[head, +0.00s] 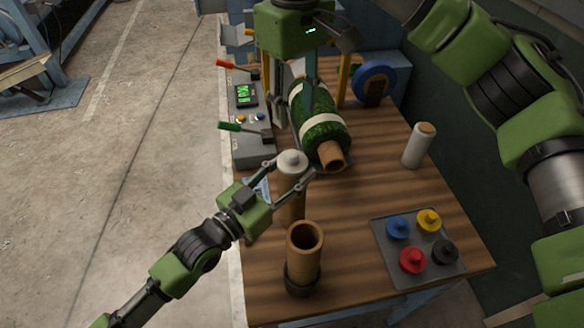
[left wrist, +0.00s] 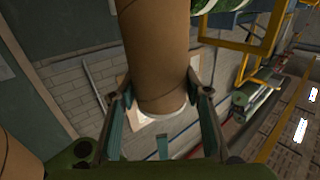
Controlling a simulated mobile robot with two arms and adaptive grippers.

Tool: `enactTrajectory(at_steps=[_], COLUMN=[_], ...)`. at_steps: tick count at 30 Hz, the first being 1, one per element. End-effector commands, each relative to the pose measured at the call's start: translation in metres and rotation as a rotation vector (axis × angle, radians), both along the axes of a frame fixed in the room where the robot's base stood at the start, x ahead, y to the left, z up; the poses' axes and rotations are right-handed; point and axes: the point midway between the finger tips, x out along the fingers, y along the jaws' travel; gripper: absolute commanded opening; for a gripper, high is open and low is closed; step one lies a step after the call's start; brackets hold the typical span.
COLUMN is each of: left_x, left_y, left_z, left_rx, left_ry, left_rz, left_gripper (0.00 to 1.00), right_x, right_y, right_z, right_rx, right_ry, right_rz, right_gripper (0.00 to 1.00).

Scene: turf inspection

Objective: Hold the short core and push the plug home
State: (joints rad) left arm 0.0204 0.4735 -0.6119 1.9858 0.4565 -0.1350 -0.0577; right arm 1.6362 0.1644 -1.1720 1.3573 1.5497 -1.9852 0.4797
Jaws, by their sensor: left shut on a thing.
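My left gripper (head: 290,180) is shut on a short brown cardboard core (head: 291,208), one finger on each side. The core stands roughly upright, and a pale grey-white plug (head: 292,161) sits at its top end. The left wrist view shows the core (left wrist: 155,50) between the fingers, with the plug's white rim (left wrist: 165,114) at its end. How deep the plug sits is hidden. My right gripper (head: 297,100) hangs above and behind, its fingers apart beside and in front of the green turf roll (head: 322,133). It does not touch the plug.
Another brown core (head: 304,262) stands in a dark holder nearby. A grey tray (head: 384,258) holds several coloured plugs. A white spool (head: 419,146), blue reel (head: 375,82) and control box with levers (head: 247,125) stand on the wooden table (head: 375,185). The table's middle right is clear.

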Motion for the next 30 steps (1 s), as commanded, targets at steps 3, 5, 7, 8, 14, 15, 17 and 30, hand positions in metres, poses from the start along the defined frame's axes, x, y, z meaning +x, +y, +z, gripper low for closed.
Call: enactTrajectory(at_steps=[3, 5, 7, 8, 14, 15, 17, 30], left_x=[0.000, 0.000, 0.000, 0.000, 0.000, -0.001, -0.002, -0.061], left_y=[0.000, 0.000, 0.000, 0.000, 0.000, 0.000, 0.002, 0.054], left_z=[0.001, 0.001, 0.001, 0.001, 0.000, 0.000, 0.000, -0.002], left_rx=[-0.001, -0.001, -0.001, -0.001, -0.001, 0.000, 0.001, 0.003], left_ry=[-0.001, -0.001, -0.001, -0.001, -0.001, 0.000, 0.001, 0.004], left_rz=[0.000, 0.000, 0.000, 0.000, 0.000, 0.000, 0.000, 0.000], left_gripper=[0.49, 0.63, 0.63, 0.63, 0.63, 0.63, 0.63, 0.63], right_x=[0.000, 0.000, 0.000, 0.000, 0.000, 0.000, 0.000, 0.000], right_y=[0.000, 0.000, 0.000, 0.000, 0.000, 0.000, 0.000, 0.000], right_z=[0.000, 0.000, 0.000, -0.001, -0.001, -0.001, -0.001, -0.001], right_rx=[0.000, 0.000, 0.000, 0.000, 0.000, 0.000, 0.000, 0.000], right_ry=[0.000, 0.000, 0.000, 0.000, 0.000, 0.000, 0.000, 0.000], right_rz=[0.000, 0.000, 0.000, 0.000, 0.000, 0.000, 0.000, 0.000], right_gripper=[0.37, 0.37, 0.37, 0.37, 0.37, 0.37, 0.37, 0.37])
